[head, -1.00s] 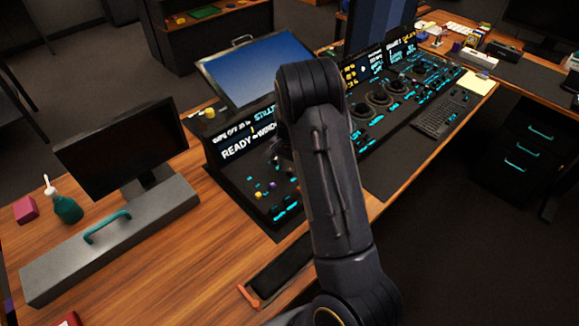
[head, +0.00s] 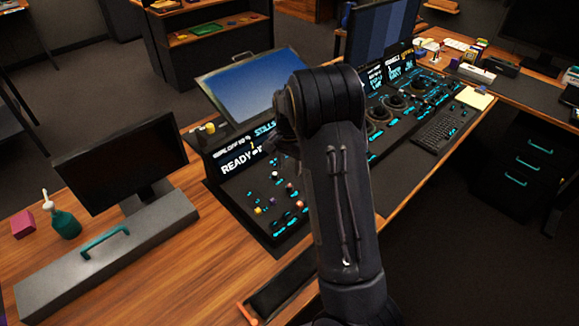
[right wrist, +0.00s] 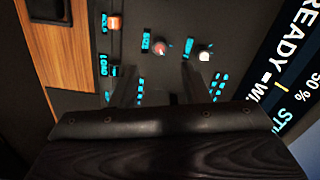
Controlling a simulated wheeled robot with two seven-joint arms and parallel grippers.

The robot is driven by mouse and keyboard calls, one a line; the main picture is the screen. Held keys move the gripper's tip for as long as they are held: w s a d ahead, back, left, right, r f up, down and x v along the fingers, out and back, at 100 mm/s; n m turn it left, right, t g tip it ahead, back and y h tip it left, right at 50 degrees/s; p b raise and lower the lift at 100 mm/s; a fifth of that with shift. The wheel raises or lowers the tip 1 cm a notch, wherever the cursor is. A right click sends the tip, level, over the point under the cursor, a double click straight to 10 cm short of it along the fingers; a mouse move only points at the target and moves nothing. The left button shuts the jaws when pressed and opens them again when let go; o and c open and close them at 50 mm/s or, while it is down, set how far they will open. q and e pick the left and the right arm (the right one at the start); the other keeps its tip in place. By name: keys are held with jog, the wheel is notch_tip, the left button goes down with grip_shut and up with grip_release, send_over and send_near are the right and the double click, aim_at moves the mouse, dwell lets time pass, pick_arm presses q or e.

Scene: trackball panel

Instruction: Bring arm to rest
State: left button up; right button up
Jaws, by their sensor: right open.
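The black control panel (head: 240,192) stands on the wooden desk, with coloured knobs, cyan-lit keys and a text display (head: 238,158) reading "READY". Trackballs (head: 396,101) sit farther right on the console. My right arm crosses the middle of the head view and hides part of the panel. My right gripper (head: 287,147) shows only partly there, above the panel at the arm's left side. In the right wrist view my right gripper (right wrist: 158,85) is open and empty, its two fingers apart over the panel. A red-capped knob (right wrist: 160,48) and a white knob (right wrist: 204,55) show beyond the fingers. My left gripper is out of view.
A monitor (head: 120,162) and a grey box with a teal handle (head: 105,244) stand on the left. A green spray bottle (head: 65,224) is beside a pink block (head: 22,224). A tilted blue screen (head: 250,88) rises behind the panel. A keyboard (head: 437,131) lies right.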

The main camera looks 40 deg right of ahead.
dwell(0.3)
jog(key=s+a+r+n+t+y, duration=0.2)
jog(key=s+a+r+n, duration=0.2)
jog(key=s+a+r, duration=0.4)
jog(key=s+a+r+n+t+y, duration=0.25)
jog(key=s+a+r+n, duration=0.3)
jog(key=s+a, duration=0.4)
jog(key=s+a+f+n+t, duration=0.1)
jog(key=s+a+n, duration=0.2)
jog(key=s, duration=0.5)
jog(key=shift+s+h, duration=0.25)
jog(key=shift+h, duration=0.1)
